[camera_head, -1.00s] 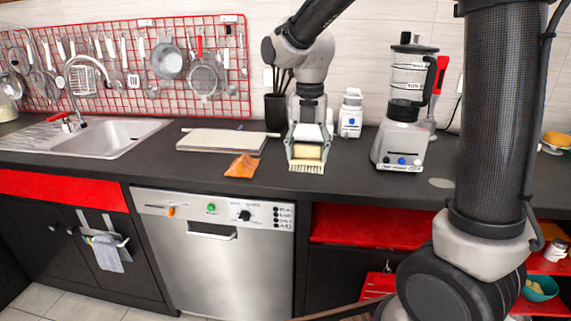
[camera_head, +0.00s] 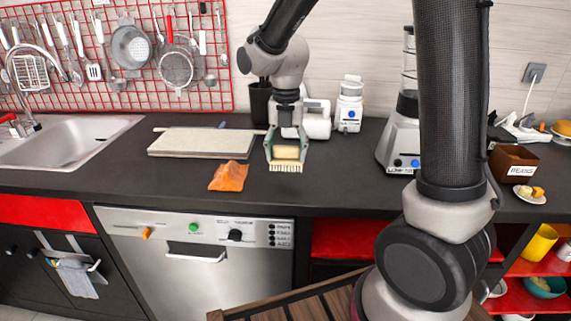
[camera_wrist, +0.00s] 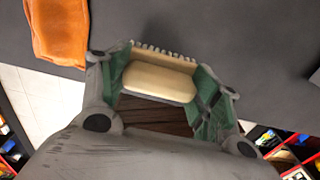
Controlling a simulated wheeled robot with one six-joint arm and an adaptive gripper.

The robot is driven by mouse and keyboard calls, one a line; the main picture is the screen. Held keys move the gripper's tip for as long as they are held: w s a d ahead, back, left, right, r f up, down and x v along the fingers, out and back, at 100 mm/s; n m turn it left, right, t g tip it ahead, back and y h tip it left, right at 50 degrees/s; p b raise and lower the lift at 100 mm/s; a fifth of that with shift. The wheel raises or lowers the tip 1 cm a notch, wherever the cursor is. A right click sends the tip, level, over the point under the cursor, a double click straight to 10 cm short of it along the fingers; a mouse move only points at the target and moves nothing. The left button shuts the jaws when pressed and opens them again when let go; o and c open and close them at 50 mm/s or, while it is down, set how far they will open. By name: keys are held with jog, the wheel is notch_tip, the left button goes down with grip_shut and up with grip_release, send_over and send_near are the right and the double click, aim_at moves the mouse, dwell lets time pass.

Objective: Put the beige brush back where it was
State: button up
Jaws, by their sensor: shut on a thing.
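The beige brush (camera_head: 286,154) is between the two fingers of my gripper (camera_head: 286,158), its bristles pointing down toward the counter. In the wrist view the brush (camera_wrist: 158,82) shows as a pale block with bristles along its far edge, and the greenish finger pads of my gripper (camera_wrist: 160,90) press on its two ends. My gripper is over the black counter (camera_head: 330,185), right of the orange cloth. I cannot tell whether the bristles touch the counter.
The orange cloth (camera_head: 229,176) lies left of my gripper. A pale cutting board (camera_head: 202,142) lies behind it. A blender (camera_head: 398,150), a white jar appliance (camera_head: 349,105) and a black utensil holder (camera_head: 260,104) stand around. The counter right of the brush is clear.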

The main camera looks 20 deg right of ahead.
aim_at(286, 158)
jog(key=shift+f, duration=1.95)
jog(key=shift+f, duration=0.15)
jog(key=o, duration=1.3)
jog(key=shift+c, duration=0.2)
